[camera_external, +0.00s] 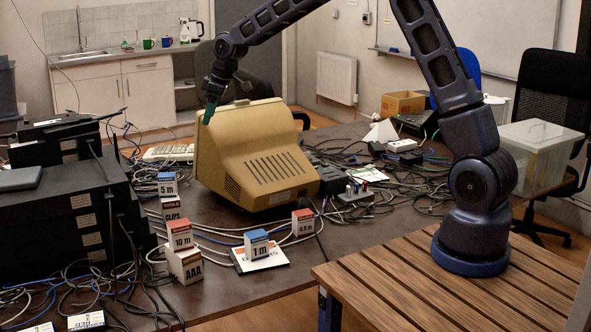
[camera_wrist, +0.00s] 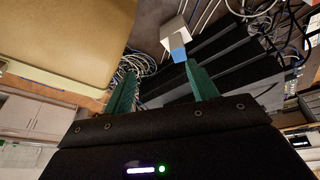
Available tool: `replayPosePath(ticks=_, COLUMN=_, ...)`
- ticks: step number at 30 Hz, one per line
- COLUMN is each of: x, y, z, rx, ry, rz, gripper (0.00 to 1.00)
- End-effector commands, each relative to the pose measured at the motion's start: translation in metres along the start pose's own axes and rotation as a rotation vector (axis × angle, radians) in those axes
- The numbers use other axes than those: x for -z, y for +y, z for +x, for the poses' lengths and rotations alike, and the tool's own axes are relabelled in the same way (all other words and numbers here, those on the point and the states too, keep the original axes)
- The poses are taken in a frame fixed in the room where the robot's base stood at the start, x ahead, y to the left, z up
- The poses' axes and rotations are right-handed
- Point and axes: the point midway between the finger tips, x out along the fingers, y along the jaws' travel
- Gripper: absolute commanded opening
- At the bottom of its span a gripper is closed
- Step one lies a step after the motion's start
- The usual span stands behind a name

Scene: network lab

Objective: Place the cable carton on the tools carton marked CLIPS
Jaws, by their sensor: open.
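A blue-topped carton marked 5 m (camera_external: 167,184) stands at the rack's right side. The tools carton marked CLIPS (camera_external: 172,210) shows directly below it; the 5 m carton appears to rest on it. A red-topped 10 m carton (camera_external: 180,236) appears to sit on an AAA carton (camera_external: 186,266) in front. A blue-topped 1 m carton (camera_external: 256,244) and a red-topped 0.5 m carton (camera_external: 302,223) stand to the right. My gripper (camera_external: 210,112) is open and empty, above the table by the monitor's upper left edge. In the wrist view a blue-topped carton (camera_wrist: 178,52) shows beyond the open fingers (camera_wrist: 161,70).
The big beige monitor (camera_external: 250,155) stands close to my gripper. Black rack units (camera_external: 75,225) fill the left, with loose cables around the cartons. A white printed sheet or flat box (camera_external: 275,262) lies under the 1 m carton. Bare table shows near the front.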

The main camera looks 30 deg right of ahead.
Motion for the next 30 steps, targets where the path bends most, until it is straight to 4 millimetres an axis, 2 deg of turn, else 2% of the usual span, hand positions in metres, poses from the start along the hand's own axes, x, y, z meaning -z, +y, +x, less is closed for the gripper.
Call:
replayPosePath(ticks=1, x=-0.012, y=0.003, z=-0.021, rx=-0.019, ry=-0.003, rz=0.021, gripper=0.58)
replayPosePath(ticks=3, x=-0.029, y=0.005, z=-0.045, rx=-0.040, ry=-0.012, rz=0.052, gripper=0.58)
replayPosePath(ticks=8, x=-0.070, y=0.008, z=-0.098, rx=-0.087, ry=-0.029, rz=0.129, gripper=0.58)
replayPosePath(ticks=15, x=-0.138, y=0.003, z=-0.170, rx=-0.153, ry=-0.046, rz=0.255, gripper=0.58)
replayPosePath(ticks=24, x=-0.229, y=-0.020, z=-0.243, rx=-0.225, ry=-0.051, rz=0.427, gripper=0.58)
replayPosePath(ticks=30, x=-0.291, y=-0.045, z=-0.280, rx=-0.264, ry=-0.046, rz=0.548, gripper=0.58)
